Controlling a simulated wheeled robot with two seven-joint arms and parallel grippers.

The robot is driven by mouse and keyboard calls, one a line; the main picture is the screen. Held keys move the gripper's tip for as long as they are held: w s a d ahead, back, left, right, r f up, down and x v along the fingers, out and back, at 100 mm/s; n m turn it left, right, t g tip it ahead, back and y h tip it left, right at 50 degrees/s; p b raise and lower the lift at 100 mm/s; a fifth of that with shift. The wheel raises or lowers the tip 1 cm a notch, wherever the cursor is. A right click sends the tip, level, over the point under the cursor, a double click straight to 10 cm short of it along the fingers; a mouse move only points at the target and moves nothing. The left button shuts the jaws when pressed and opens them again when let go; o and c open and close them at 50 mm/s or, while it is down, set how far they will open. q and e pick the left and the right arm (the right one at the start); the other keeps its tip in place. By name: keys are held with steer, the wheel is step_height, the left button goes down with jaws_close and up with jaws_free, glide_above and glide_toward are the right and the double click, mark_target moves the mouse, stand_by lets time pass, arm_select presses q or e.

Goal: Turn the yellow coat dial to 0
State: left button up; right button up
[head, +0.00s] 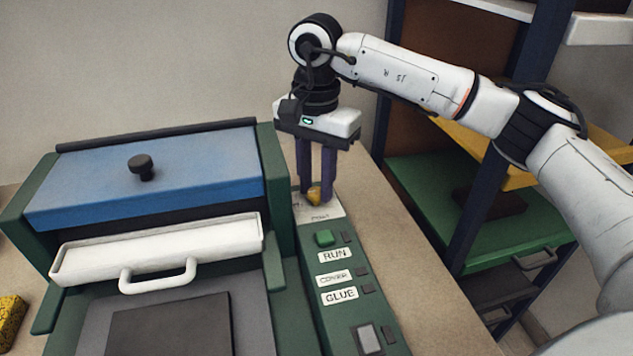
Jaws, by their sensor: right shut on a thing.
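The yellow coat dial (314,194) sits at the far end of the green control panel, on a pale label plate (325,211). My right gripper (314,192) points straight down over it, with its two dark fingers on either side of the dial, shut on it. The fingers hide part of the dial and some of the markings around it. The dial's pointer setting is too small and covered to read. My left gripper is not in view.
The panel has a green button (324,238) and RUN, COVER and GLUE labels. Left of it stands the machine with a blue lid (150,180) and white handled tray (160,255). A shelf unit (500,225) stands right. A yellow sponge-like block (10,320) lies far left.

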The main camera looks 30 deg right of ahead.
mark_target(316, 191)
steer(key=n, duration=0.6)
steer(key=shift+r+n, duration=0.1)
steer(key=shift+n, duration=0.2)
steer(key=shift+w, duration=0.1)
stand_by(0.4)
steer(key=o, duration=1)
steer(key=shift+o, duration=0.2)
step_height(316, 191, up, 10)
steer(key=shift+r, duration=0.15)
